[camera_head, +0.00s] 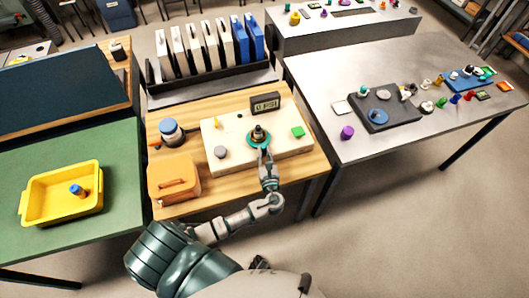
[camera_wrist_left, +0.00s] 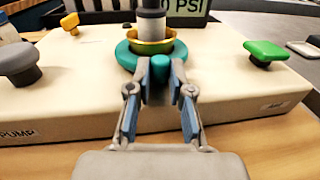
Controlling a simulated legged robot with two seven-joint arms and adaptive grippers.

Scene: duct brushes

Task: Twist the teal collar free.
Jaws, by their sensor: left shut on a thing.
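The teal collar (camera_head: 259,139) is a ring around the base of an upright fitting (camera_head: 258,131) on a cream panel (camera_head: 296,154). In the left wrist view the collar (camera_wrist_left: 127,57) sits below a brass ring and a grey post (camera_wrist_left: 151,25). A teal stub (camera_wrist_left: 160,67) sticks out at its front. My left gripper (camera_head: 265,156) reaches it from the near side, and in the left wrist view its fingertips (camera_wrist_left: 161,82) are closed on this stub. The display (camera_head: 265,103) behind reads 0 PSI. My right gripper is out of view.
On the panel stand a grey knob (camera_head: 221,152), a yellow knob (camera_wrist_left: 70,22) and a green knob (camera_head: 297,131). An orange box (camera_head: 173,194) and a blue-topped canister (camera_head: 170,132) stand to the left. A yellow tray (camera_head: 62,215) lies farther left.

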